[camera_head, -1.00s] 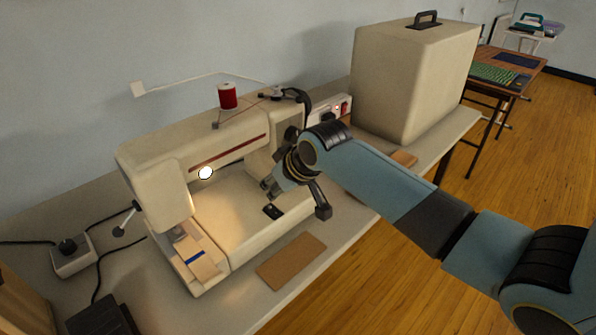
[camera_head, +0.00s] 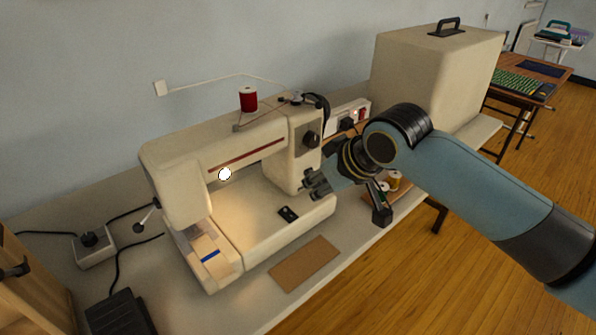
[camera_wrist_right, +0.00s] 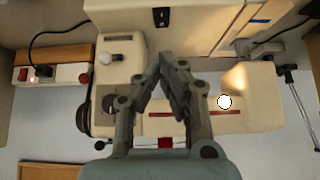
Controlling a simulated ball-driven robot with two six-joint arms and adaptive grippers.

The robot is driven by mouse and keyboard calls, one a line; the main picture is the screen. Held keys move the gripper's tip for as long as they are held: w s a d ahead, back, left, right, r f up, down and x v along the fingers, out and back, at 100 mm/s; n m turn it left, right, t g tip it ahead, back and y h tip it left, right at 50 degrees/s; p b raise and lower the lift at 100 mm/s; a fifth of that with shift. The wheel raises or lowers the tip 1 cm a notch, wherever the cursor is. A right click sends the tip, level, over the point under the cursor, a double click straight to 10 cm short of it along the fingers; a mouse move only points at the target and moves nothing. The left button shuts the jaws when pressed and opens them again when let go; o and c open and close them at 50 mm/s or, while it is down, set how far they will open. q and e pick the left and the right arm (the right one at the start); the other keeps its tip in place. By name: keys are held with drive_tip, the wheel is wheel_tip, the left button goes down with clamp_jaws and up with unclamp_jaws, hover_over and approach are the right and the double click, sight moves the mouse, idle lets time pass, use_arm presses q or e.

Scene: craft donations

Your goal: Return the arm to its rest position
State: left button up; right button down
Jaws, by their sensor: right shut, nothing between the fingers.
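My right arm comes in from the right in the head view. Its gripper (camera_head: 308,186) is shut and empty, in front of the right end of the cream sewing machine (camera_head: 195,158). In the right wrist view the fingertips (camera_wrist_right: 170,62) meet, with the machine (camera_wrist_right: 243,118) behind them. Whether the gripper touches the machine cannot be told. The machine's lamp is lit, and a red thread spool (camera_head: 248,99) stands on its top. My left gripper is in no view.
A large cream case (camera_head: 425,75) stands behind my right arm. A power strip (camera_head: 352,113) lies beside the machine. Thread spools (camera_head: 395,180) show behind the gripper. A brown mat (camera_head: 304,264) lies at the front edge. A black pedal (camera_head: 120,314) is at lower left.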

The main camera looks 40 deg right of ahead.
drive_tip(key=s+a+r+g+h, duration=0.1)
drive_tip(key=s+a+g, duration=0.1)
drive_tip(key=s, duration=0.8)
drive_tip(key=s+a+r+g, duration=0.1)
drive_tip(key=s+a+g, duration=0.1)
drive_tip(key=s, duration=0.8)
drive_tip(key=s+d+f+g+b, duration=0.15)
drive_tip(key=f+b, duration=0.25)
drive_tip(key=f, duration=1.4)
drive_tip(key=s+d+f+b, duration=0.15)
drive_tip(key=f+b, duration=0.25)
drive_tip(key=f, duration=1.5)
drive_tip(key=s+f+g+b, duration=0.1)
drive_tip(key=s+f+b, duration=0.3)
drive_tip(key=s+f, duration=1.3)
drive_tip(key=shift+s+d+f, duration=0.2)
drive_tip(key=shift+s, duration=0.2)
